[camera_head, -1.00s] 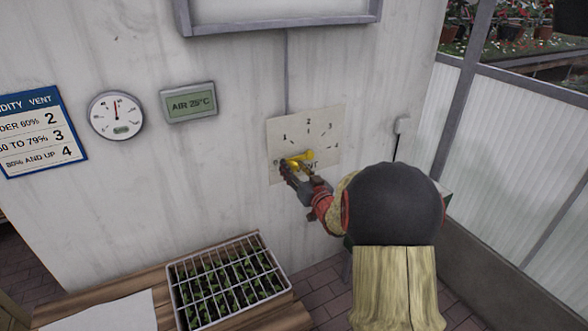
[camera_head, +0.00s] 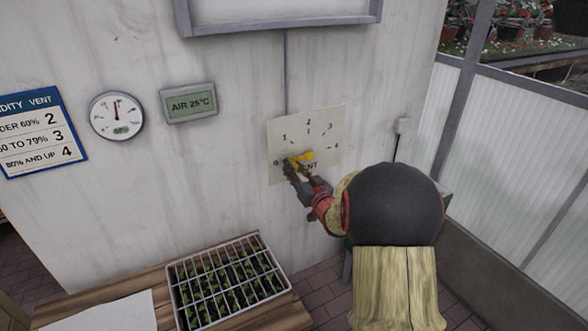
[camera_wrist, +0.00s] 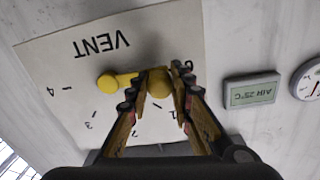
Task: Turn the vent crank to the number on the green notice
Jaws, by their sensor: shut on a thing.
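The yellow vent crank (camera_head: 305,157) sits on a pale dial plate (camera_head: 331,118) numbered 0 to 4 in an arc. Its arm points left, close to the 0 side. My gripper (camera_head: 289,167) is shut on the crank's knob. In the wrist view, the plate (camera_wrist: 65,60) appears upside down, and the knob (camera_wrist: 158,84) is between the fingers of my gripper (camera_wrist: 158,88). The crank's other end (camera_wrist: 107,82) is clear of them. I see no green notice; a blue-framed notice (camera_head: 40,133) lists humidity bands with 2, 3 and 4, its left edge cut off.
A round gauge (camera_head: 116,116) has its needle near the top. A display (camera_head: 188,103) reads AIR 25°C. A seedling tray with a white wire cover (camera_head: 213,251) stands on the wooden bench (camera_head: 148,280) below. A wall frame (camera_head: 280,25) is above the dial.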

